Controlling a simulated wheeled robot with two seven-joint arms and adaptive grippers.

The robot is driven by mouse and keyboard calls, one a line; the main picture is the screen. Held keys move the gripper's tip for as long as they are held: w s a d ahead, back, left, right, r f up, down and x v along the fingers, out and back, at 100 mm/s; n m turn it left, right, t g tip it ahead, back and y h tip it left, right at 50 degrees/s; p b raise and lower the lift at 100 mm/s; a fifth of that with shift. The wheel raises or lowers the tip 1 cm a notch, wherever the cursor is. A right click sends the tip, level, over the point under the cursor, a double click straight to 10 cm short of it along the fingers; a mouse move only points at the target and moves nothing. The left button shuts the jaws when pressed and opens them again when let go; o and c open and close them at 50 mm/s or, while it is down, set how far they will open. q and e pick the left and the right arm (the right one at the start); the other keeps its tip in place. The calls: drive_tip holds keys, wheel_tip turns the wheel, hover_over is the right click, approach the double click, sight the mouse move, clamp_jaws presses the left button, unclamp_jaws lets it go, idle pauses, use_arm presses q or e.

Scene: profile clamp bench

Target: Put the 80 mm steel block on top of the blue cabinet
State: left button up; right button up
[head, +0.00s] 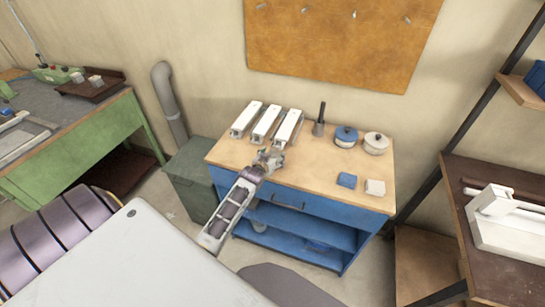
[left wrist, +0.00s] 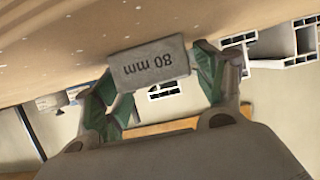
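The 80 mm steel block (left wrist: 150,66) is a grey block with "80 mm" on its face, upside down in the left wrist view. It sits between the green-padded fingers of my left gripper (left wrist: 155,88), which look closed on its two sides. In the head view my left gripper (head: 268,158) is over the wooden top of the blue cabinet (head: 318,178), near its left-middle part. The block is too small to make out clearly there. Whether it touches the top is unclear. My right gripper is not in view.
Several white profiles (head: 266,124) lie behind the gripper. A dark upright tool (head: 319,122), a blue pot (head: 346,137) and a cream pot (head: 376,143) stand at the back right. A blue block (head: 347,180) and a white block (head: 375,187) lie front right. Bare wood lies between.

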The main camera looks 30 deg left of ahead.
use_arm(q)
drive_tip(key=shift+s+r, duration=0.1)
drive_tip(key=shift+r, duration=0.05)
drive_tip(key=v, duration=1.1)
drive_tip(key=shift+s, duration=0.4)
idle(0.4)
